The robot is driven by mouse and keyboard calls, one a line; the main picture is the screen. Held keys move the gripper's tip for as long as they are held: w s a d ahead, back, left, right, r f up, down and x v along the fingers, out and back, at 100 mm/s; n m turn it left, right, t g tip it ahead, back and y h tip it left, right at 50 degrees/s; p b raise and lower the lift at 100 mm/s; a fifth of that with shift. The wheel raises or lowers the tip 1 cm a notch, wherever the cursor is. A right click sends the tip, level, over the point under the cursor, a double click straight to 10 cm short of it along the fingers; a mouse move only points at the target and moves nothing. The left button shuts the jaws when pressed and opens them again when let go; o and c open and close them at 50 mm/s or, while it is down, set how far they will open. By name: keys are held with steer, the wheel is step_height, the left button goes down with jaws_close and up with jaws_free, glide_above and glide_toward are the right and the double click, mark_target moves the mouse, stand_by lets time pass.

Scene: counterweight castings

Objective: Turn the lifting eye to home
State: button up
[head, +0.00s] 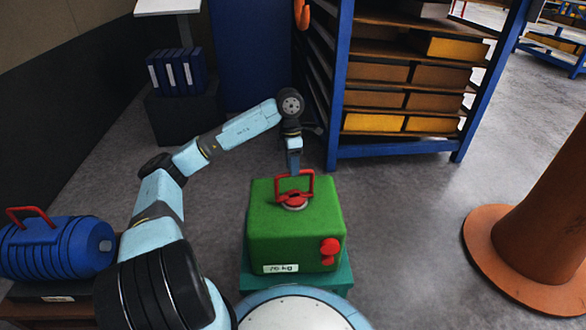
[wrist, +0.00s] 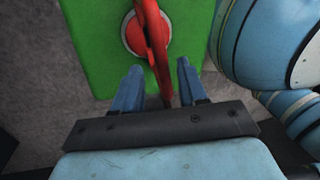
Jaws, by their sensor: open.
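A green block-shaped casting (head: 290,232) with a "15 kg"-like label stands on a teal support in front of me. On its top is a red lifting eye (head: 294,189), an upright loop on a round red base. In the wrist view the lifting eye (wrist: 154,40) runs down between my fingers, over the green top (wrist: 90,40). My gripper (head: 294,170) is above the casting at the loop's far side. In the wrist view my gripper (wrist: 160,85) is open, with one blue finger on each side of the red bar, and gaps show. A home mark is not discernible.
A red knob (head: 329,247) sticks out of the casting's front face. A blue ribbed weight (head: 55,247) with a red handle lies at left. A blue shelf rack (head: 400,152) stands behind, and a large orange spool-like object (head: 535,235) at right. Floor between is clear.

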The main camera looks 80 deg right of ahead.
steer(key=s+v, duration=0.1)
steer(key=v, duration=1.1)
steer(key=shift+w+d+r, duration=0.15)
steer(key=shift+w+r, duration=0.25)
steer(key=shift+w, duration=0.05)
steer(key=shift+c, duration=0.4)
